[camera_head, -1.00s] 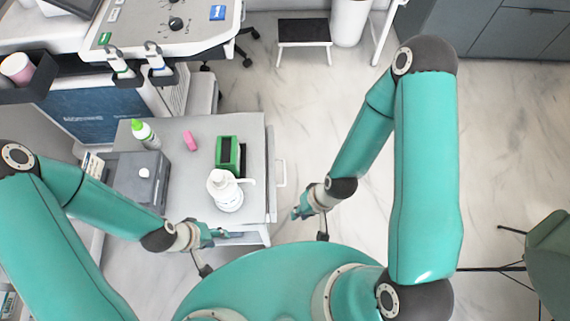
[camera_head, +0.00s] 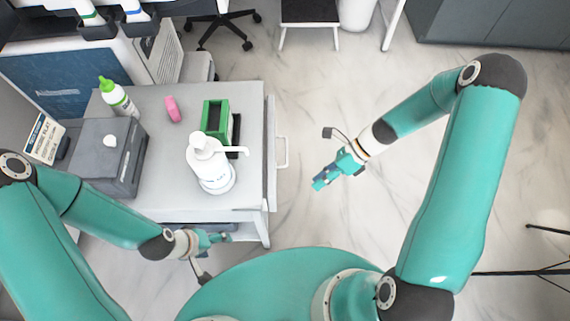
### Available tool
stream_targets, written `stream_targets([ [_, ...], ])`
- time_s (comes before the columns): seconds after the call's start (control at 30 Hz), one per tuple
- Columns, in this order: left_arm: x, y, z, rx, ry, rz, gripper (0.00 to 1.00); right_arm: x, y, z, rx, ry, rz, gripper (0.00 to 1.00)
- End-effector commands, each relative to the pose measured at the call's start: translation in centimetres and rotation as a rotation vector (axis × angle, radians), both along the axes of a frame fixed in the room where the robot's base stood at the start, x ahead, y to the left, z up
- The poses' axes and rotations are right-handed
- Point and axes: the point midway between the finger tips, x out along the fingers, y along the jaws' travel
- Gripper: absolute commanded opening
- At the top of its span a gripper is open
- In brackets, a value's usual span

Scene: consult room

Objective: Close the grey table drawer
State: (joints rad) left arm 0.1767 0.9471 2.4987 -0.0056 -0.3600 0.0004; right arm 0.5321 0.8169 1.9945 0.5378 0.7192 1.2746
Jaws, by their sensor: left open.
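The grey table (camera_head: 178,190) stands at left. Its drawer front (camera_head: 271,165) with a pale handle (camera_head: 283,153) is on the table's right side. The front sits close beside the tabletop edge; from above I cannot tell how far the drawer is out. My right gripper (camera_head: 322,183) is over the floor, right of and slightly nearer than the handle, apart from it. Its fingers point toward the lower left, and their opening is too small to judge. My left gripper (camera_head: 222,238) is open at the table's near edge, below the tabletop in the picture, with nothing seen in it.
On the tabletop are a white pump bottle (camera_head: 211,165), a green box (camera_head: 217,118), a pink item (camera_head: 173,109), a green-capped bottle (camera_head: 117,97) and a grey box (camera_head: 106,160). A step stool (camera_head: 310,12) stands behind.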

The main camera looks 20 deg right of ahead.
Motion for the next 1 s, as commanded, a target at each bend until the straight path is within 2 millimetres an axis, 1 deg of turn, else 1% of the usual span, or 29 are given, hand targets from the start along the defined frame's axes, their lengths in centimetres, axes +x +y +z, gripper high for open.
stream_targets([
  [0.03, 0.0, 0.0, -4.2, 0.0, 0.0, 0.0, 0.76, 1.6, -1.4, -2.5, 0.062, 0.092, -0.153, 0.21],
  [0.1, 0.0, 0.0, -6.6, 0.0, 0.0, 0.0, 0.76, 3.5, -3.0, -2.2, 0.171, 0.228, -0.34, 0.21],
  [0.2, 0.0, 0.0, -9.4, 0.0, 0.0, 0.0, 0.76, 5.6, -5.3, -1.2, 0.326, 0.392, -0.533, 0.21],
  [0.33, 0.0, 0.0, -11.6, 0.0, 0.0, 0.0, 0.76, 7.3, -8.0, 0.6, 0.483, 0.54, -0.667, 0.21],
  [0.4, 0.0, 0.0, -12.3, 0.0, -0.001, 0.0, 0.76, 7.7, -8.9, 1.4, 0.538, 0.59, -0.702, 0.21],
  [0.5, 0.0, 0.0, -12.7, 0.0, -0.001, 0.0, 0.76, 8.0, -9.5, 2.2, 0.582, 0.631, -0.725, 0.21],
  [0.6, 0.0, 0.0, -12.8, 0.0, -0.001, 0.0, 0.76, 8.2, -9.2, 2.5, 0.595, 0.645, -0.727, 0.21],
  [0.73, 0.0, 0.0, -13.2, 0.0, -0.001, 0.0, 0.76, 8.6, -7.6, 2.1, 0.594, 0.647, -0.726, 0.21],
  [0.87, 0.0, 0.0, -14.0, 0.0, -0.001, 0.0, 0.76, 9.2, -5.3, 1.5, 0.592, 0.647, -0.723, 0.21],
  [1.0, 0.0, 0.0, -15.0, 0.0, -0.001, 0.0, 0.76, 10.1, -2.4, 0.8, 0.592, 0.647, -0.722, 0.21],
])
